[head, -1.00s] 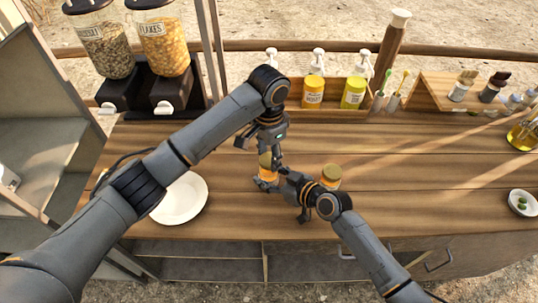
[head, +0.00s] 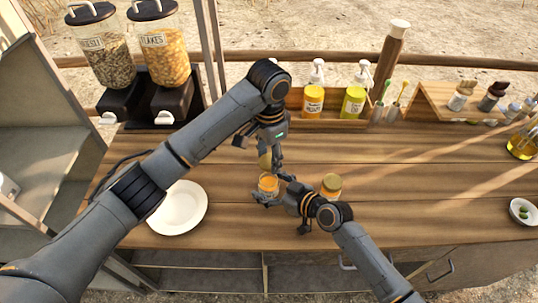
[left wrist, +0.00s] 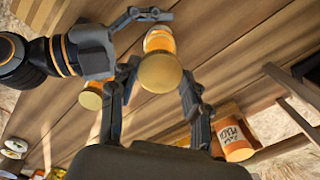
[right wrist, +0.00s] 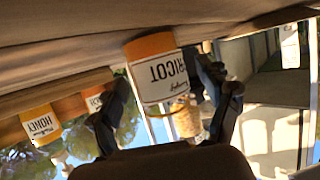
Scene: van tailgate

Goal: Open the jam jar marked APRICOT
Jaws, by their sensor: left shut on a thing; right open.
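The apricot jar (head: 268,184) is orange and stands without its lid on the counter, its orange inside showing. In the right wrist view its white label (right wrist: 163,78) is upside down and partly readable as "RICOT". My left gripper (head: 270,157) is shut on the gold lid (head: 264,161), held above and apart from the jar. The lid (left wrist: 160,73) also shows between the left fingers in the left wrist view, the jar (left wrist: 159,42) partly behind it. My right gripper (head: 274,190) is open, its fingers around the jar's sides.
Another jar with a gold lid (head: 331,186) stands just right of my right gripper. A white plate (head: 180,208) lies at left. Yellow bottles (head: 313,100) stand in a rack behind. The counter at right is mostly clear, with a small bowl (head: 522,210) near its end.

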